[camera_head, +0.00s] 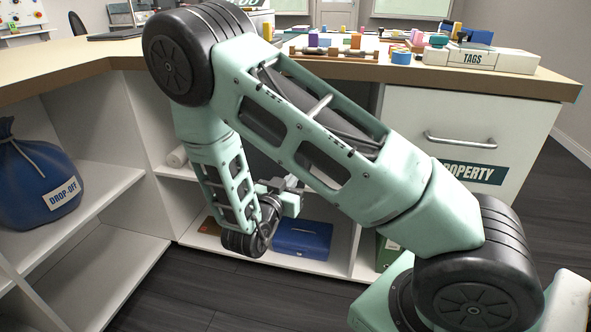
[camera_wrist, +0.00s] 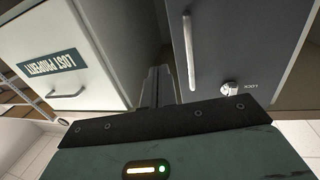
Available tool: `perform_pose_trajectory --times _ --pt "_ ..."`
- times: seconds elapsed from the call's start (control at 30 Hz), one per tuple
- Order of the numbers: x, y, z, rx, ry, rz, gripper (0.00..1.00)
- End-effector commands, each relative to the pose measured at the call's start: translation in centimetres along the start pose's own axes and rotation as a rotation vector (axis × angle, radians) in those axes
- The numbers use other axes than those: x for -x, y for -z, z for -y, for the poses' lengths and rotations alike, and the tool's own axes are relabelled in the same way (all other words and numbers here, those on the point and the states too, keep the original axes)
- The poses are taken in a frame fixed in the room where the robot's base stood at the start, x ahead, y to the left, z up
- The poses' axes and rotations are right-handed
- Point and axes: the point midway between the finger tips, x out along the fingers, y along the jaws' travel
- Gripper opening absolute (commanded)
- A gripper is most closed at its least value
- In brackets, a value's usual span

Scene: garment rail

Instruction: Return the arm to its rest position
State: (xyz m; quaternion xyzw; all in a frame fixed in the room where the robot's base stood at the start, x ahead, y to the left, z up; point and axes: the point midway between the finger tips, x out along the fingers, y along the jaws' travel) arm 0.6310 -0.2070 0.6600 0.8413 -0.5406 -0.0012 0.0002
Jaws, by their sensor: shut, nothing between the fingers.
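My green arm reaches up and forward in the head view, then bends down in front of the open shelves under the counter. My gripper (camera_wrist: 158,88) is shut and empty in the wrist view, its dark fingers together. In the head view the gripper end (camera_head: 292,184) is small and partly hidden by my arm, above a blue box. In the wrist view the fingers point at a gap between a white drawer front (camera_wrist: 62,50) labelled LOST PROPERTY and a dark grey door (camera_wrist: 225,50) with a long handle and a lock.
The counter (camera_head: 540,84) holds a TAGS box (camera_head: 478,58) and several small coloured items. A blue DROP-OFF sack (camera_head: 38,185) sits on the left shelf. The blue box (camera_head: 302,240) stands on the low shelf. Dark floor (camera_head: 240,290) is open in front of the shelves.

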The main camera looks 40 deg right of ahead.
Motion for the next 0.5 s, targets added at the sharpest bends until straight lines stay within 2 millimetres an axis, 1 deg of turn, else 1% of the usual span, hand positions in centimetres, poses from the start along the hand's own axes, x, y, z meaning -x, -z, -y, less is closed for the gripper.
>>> perform_pose_trajectory --times 0.03,0.1,0.2,0.5 --pt "0.8 0.1 -0.1 0.001 0.003 0.001 0.00" --pt "1.6 0.1 -0.2 0.001 0.003 0.000 0.00" --pt "2.3 0.1 -0.4 0.001 0.001 -0.001 0.00" --pt "2.7 0.0 -0.4 -0.003 0.004 0.009 0.00"
